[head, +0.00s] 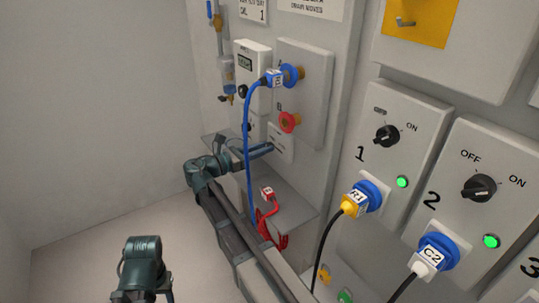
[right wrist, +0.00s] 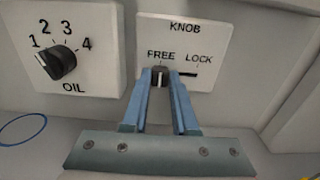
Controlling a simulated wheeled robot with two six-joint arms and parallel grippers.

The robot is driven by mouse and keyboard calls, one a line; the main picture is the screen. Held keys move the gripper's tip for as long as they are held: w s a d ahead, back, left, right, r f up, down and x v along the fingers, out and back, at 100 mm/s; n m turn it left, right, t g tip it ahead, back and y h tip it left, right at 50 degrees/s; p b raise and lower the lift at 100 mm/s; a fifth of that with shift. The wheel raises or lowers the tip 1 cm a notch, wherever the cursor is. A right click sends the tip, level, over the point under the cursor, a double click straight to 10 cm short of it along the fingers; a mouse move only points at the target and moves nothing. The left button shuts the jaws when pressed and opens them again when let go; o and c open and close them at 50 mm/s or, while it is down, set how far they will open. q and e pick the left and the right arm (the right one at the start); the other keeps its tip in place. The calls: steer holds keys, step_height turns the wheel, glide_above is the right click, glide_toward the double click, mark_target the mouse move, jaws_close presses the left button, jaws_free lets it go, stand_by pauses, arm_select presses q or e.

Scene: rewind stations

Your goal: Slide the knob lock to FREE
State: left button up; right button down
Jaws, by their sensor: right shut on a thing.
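The knob lock is a white plate labelled KNOB (right wrist: 205,45), with FREE on the left and LOCK on the right above a dark horizontal slot. Its small dark slider (right wrist: 160,75) sits under FREE, at the slot's left end. My right gripper (right wrist: 161,78) is shut on the slider, one blue fingertip on each side of it. In the head view my right gripper (head: 262,151) reaches the small white plate (head: 281,143) low on the wall panel; the slider is too small to tell there.
An OIL dial (right wrist: 60,62) is left of the lock plate. A blue cable (head: 248,130) hangs in front of my right wrist from a plug at socket A. A red-cabled plug (head: 267,193) rests on a grey shelf (head: 292,208) below. Stations 1 and 2 stand right.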

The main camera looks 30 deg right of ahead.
steer(key=shift+w, duration=0.25)
steer(key=c, duration=0.7)
jaws_free()
steer(key=a, duration=0.9)
steer(key=s+a, duration=0.1)
steer(key=a, duration=0.4)
